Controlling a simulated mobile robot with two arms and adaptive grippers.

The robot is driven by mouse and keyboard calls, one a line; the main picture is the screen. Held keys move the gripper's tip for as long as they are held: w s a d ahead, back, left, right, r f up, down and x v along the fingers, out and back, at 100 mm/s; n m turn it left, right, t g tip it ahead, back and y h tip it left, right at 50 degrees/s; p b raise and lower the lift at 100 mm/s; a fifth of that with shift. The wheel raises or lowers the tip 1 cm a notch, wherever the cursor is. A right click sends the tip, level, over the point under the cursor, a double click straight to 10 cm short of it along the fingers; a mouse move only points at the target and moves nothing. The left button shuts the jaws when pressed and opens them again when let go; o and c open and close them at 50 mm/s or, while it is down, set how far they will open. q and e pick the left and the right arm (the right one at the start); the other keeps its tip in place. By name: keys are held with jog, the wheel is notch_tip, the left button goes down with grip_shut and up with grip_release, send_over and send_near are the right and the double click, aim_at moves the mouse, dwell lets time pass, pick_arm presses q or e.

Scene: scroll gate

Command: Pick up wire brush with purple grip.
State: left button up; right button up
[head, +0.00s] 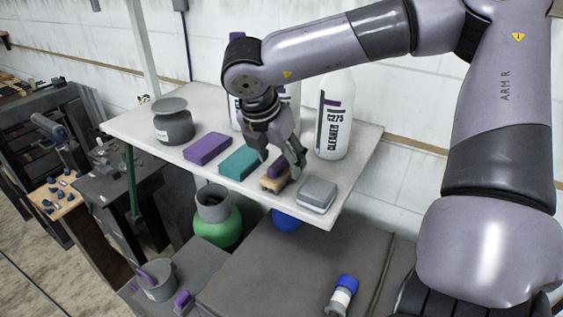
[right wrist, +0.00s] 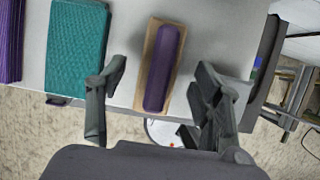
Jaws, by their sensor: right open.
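The wire brush with a purple grip (head: 274,175) lies on the white shelf (head: 345,172), near its front edge. It has a tan wooden body and also shows in the right wrist view (right wrist: 164,68). My right gripper (head: 282,165) is above the brush with its fingers spread. In the right wrist view the open fingers (right wrist: 155,108) stand to either side of the brush's lower end, with gaps on both sides. The bristles are hidden under the body. My left gripper is not in view.
A teal block (head: 239,162) and a purple block (head: 208,148) lie left of the brush. A grey box (head: 316,194) lies close on its right. A white cleaner bottle (head: 334,115) stands behind. A grey pot (head: 173,124) stands at the shelf's left.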

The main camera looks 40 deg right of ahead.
jog(key=shift+x, duration=1.25)
jog(key=shift+c, duration=0.5)
jog(key=c, duration=1.2)
